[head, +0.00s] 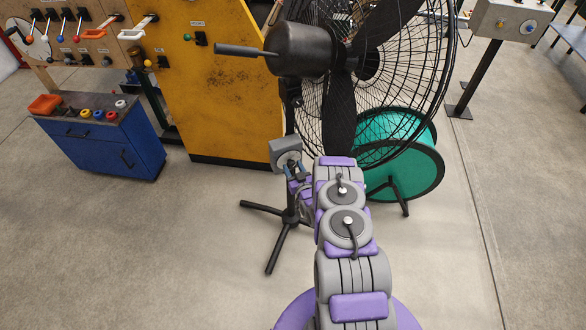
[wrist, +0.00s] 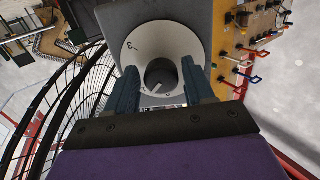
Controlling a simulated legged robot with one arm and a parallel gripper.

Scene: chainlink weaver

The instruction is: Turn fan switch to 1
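The fan (head: 310,50) is a large black pedestal fan on a tripod. Its switch is a grey box (head: 284,150) on the stand, with a white round dial (wrist: 135,45) facing my gripper in the wrist view. A dark round knob (wrist: 161,74) sits at the dial's centre, with a pale line near its lower left. A "3" shows at the dial's upper left; other marks are too small or hidden. My gripper (wrist: 160,68) is open, its blue fingers on either side of the knob, with gaps visible. In the head view my gripper (head: 294,168) is at the box, partly hidden.
The fan's wire cage (head: 425,90) is close on the right of the stand. A green reel (head: 405,155) stands behind it. A yellow cabinet (head: 205,80) is behind, and a blue drawer cabinet (head: 100,145) stands at left. The floor at left front is clear.

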